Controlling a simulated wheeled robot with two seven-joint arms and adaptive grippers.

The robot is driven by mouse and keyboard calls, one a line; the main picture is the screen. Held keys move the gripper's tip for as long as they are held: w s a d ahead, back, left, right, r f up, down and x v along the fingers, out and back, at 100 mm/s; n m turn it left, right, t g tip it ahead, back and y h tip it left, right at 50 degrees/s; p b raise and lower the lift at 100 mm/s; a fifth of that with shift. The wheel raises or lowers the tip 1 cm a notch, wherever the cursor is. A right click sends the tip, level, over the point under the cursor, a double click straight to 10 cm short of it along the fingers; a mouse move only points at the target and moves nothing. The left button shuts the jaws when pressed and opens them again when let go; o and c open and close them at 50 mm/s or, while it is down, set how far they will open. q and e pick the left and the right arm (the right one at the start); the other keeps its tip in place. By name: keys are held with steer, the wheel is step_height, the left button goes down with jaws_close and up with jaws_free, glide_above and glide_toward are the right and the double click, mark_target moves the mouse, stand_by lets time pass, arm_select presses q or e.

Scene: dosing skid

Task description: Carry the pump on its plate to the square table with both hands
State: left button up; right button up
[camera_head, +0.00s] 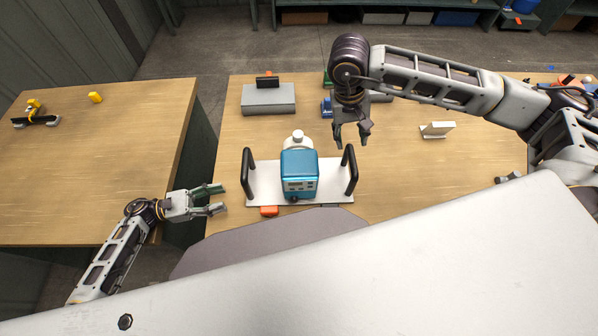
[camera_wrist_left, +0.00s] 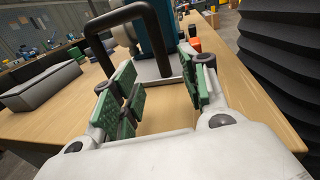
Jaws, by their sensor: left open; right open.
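The blue pump (camera_head: 300,174) stands upright on a white plate (camera_head: 265,178) near the front edge of the middle table. The plate has a black upright handle at each end, the left handle (camera_head: 247,173) and the right handle (camera_head: 350,170). My left gripper (camera_head: 216,199) is open and empty, left of the left handle and apart from it. In the left wrist view the black handle (camera_wrist_left: 158,12) rises just beyond the open green-padded fingers (camera_wrist_left: 160,95). My right gripper (camera_head: 354,142) is open, pointing down, above and just behind the right handle. I cannot tell whether it touches the handle.
A grey block (camera_head: 268,98) stands behind the pump, with small blue and green items (camera_head: 327,106) beside it. A white bracket (camera_head: 437,129) lies at right. Another wooden table (camera_head: 110,160) stands at left across a gap, mostly clear, with yellow items (camera_head: 95,97) at its back.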

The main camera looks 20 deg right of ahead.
mark_target(249, 191)
arm_select(q)
steer(key=shift+s+d, duration=0.2)
steer(key=shift+d, duration=4.85)
arm_select(e)
steer(key=shift+s+d+f, duration=0.1)
steer(key=shift+d+f, duration=0.25)
steer(key=shift+f, duration=1.3)
steer(key=shift+s+d+f, duration=0.1)
steer(key=shift+d+f, duration=0.2)
steer(key=shift+f, duration=1.35)
steer(key=shift+s+d+f, duration=0.1)
steer(key=shift+d+f, duration=0.25)
steer(key=shift+f, duration=1.3)
arm_select(q)
jaws_close()
arm_select(e)
jaws_close()
arm_select(q)
steer(key=shift+r, duration=0.1)
arm_select(e)
steer(key=shift+w+r, duration=0.1)
